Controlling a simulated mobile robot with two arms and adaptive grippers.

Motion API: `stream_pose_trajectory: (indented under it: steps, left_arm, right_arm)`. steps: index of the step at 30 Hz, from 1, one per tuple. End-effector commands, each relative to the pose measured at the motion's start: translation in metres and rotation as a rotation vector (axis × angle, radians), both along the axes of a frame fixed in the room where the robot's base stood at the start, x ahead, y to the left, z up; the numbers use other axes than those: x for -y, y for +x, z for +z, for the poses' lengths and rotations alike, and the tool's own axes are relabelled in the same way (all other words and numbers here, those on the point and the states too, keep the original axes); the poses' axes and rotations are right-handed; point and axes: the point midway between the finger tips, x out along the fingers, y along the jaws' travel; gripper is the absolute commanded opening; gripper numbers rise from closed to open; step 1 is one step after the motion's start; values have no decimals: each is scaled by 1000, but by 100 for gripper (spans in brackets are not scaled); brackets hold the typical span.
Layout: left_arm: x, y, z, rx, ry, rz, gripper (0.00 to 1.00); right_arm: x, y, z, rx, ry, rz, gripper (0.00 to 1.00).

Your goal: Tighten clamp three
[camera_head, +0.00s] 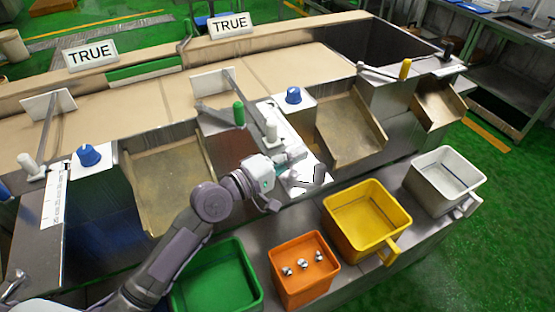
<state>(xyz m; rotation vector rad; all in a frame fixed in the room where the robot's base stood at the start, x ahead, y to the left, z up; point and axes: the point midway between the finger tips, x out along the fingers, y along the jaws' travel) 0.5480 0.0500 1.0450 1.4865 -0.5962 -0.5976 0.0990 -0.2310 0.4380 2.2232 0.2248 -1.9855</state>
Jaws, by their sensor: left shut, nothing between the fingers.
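My left gripper (290,160) is at the middle of the machine's front, just below a white upright handle (271,130). It is shut and looks empty; its fingertips are small and hard to make out. A green-handled lever (239,114) stands up and left of it, and a blue knob (293,95) on a white block is above it. Farther right are a yellow-handled lever (405,69) and a black knob (447,49). Another white handle (28,164) and blue knob (89,155) are at the left. I cannot tell which is clamp three. My right gripper is out of view.
Green (258,268), orange (276,272), yellow (332,222) and white (418,180) bins stand along the front ledge. The orange one holds 3 small metal parts. Sloped metal chutes (165,190) flank my left arm. Two TRUE signs (92,54) stand behind. Green floor is free at right.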

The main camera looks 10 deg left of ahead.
Motion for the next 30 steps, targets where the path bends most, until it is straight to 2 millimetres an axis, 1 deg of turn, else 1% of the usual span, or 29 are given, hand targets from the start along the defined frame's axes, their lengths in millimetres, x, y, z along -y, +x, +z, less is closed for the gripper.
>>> stream_pose_trajectory:
  steps: [2,3,6,12,25,30]
  left_arm:
    - [11,11,3,1,-2,-1,0]
    - [13,1,3,-4,-1,-2,0]
    - [19,-12,3,-2,-1,-1,0]
    - [25,-26,0,-1,0,0,0]
    - [26,-28,-1,1,1,-2,0]
    - [25,-28,-4,3,2,-28,0]
  right_arm:
    - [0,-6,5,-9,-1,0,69]
    - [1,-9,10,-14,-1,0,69]
    - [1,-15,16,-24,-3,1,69]
    - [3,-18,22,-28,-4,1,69]
    - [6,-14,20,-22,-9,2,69]
    - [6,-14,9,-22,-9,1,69]
